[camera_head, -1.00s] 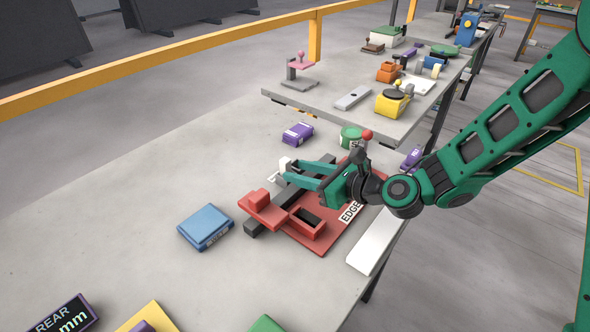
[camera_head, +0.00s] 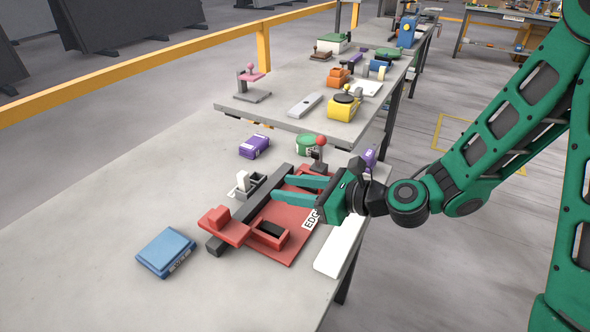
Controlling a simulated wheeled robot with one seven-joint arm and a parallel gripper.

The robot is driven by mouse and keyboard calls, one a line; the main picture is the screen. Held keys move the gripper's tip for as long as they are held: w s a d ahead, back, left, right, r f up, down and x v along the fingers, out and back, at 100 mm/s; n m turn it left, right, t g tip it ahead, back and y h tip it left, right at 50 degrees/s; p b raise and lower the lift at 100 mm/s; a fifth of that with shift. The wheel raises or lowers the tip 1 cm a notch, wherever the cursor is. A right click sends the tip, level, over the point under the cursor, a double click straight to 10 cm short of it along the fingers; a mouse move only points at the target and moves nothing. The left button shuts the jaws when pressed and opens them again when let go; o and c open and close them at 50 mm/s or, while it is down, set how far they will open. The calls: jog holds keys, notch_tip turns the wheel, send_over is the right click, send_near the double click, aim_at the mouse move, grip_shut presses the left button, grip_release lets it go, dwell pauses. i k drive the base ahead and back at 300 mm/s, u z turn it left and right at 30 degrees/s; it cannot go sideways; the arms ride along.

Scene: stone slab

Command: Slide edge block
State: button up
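The fixture labelled EDGE has a red plate (camera_head: 278,250) on the stone slab (camera_head: 100,230), with the label partly hidden by my gripper. A red block (camera_head: 222,226) sits at its near left end, across a dark rail (camera_head: 240,221). A red open-topped box (camera_head: 268,234) stands on the plate. A white upright piece (camera_head: 243,181) stands in a grey holder beyond the rail. My gripper (camera_head: 280,188) is over the plate, its two teal fingers apart and pointing left. Nothing shows between them. The fingertips are right of the white piece and apart from it in the picture.
A blue box (camera_head: 166,252) lies left of the fixture. A white strip (camera_head: 338,247) lies along the right edge. The left part of the slab is clear.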

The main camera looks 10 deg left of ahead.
aim_at(219, 222)
jog(key=k, duration=1.5)
